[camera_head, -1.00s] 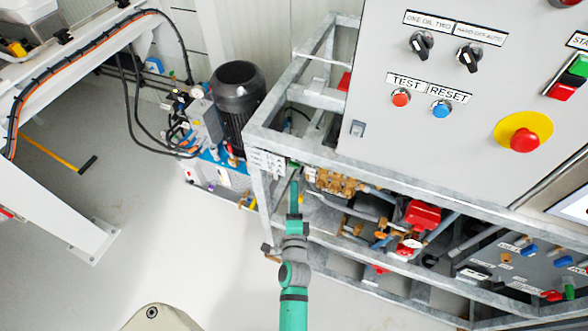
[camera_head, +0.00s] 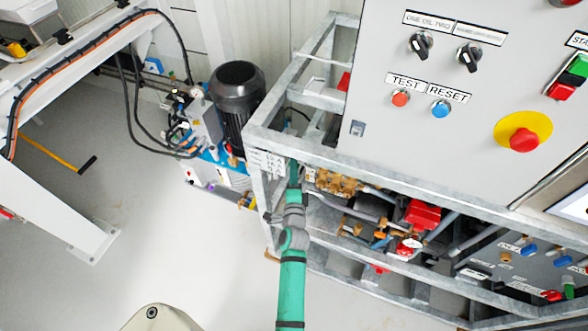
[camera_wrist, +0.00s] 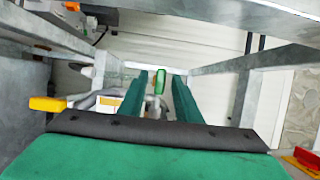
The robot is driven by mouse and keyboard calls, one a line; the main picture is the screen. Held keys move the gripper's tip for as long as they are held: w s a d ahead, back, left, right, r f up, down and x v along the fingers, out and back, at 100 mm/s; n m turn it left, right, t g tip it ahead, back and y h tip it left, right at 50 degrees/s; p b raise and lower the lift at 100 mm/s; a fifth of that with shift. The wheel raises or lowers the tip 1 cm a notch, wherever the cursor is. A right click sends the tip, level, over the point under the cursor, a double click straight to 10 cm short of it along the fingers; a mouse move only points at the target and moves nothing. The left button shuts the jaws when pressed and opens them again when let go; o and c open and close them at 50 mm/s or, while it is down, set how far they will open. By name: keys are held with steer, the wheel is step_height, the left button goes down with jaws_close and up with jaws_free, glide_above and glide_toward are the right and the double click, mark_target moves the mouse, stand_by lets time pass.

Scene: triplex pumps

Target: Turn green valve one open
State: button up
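The green valve handle (camera_wrist: 160,82) shows in the wrist view as a small light-green upright piece, straight ahead between my fingertips. My gripper (camera_wrist: 159,76) is open, with one dark green finger on each side of the handle and visible gaps to both. Whether the handle is between the fingers in depth or still beyond them, I cannot tell. In the head view my gripper (camera_head: 294,172) reaches into the left end of the grey metal frame (camera_head: 262,140). There the valve is hidden behind the arm and frame.
Frame bars run close on both sides in the wrist view. A yellow handle (camera_wrist: 47,104) is at the left and a red part (camera_wrist: 305,160) at the lower right. The control panel (camera_head: 450,130) overhangs the frame. A black motor (camera_head: 237,95) stands left of it.

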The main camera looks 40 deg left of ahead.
steer(key=shift+c, duration=0.2)
jaws_close()
steer(key=shift+w+d+n+g, duration=0.1)
steer(key=shift+n+g, duration=0.2)
steer(key=shift+n, duration=0.3)
steer(key=shift+s+a+r+n+g+h, duration=0.1)
steer(key=shift+n+g+h, duration=0.1)
steer(key=shift+n+h, duration=1)
steer(key=shift+s+a+r+n+g+h, duration=0.15)
steer(key=shift+n+h, duration=0.4)
steer(key=shift+n, duration=1.3)
steer(key=shift+w+a+r+n+g+h, duration=0.1)
steer(key=shift+n+g+h, duration=0.15)
steer(key=shift+n+h, duration=0.95)
steer(key=shift+f+n+y, duration=0.1)
steer(key=shift+n+y, duration=0.15)
steer(key=shift+n, duration=0.2)
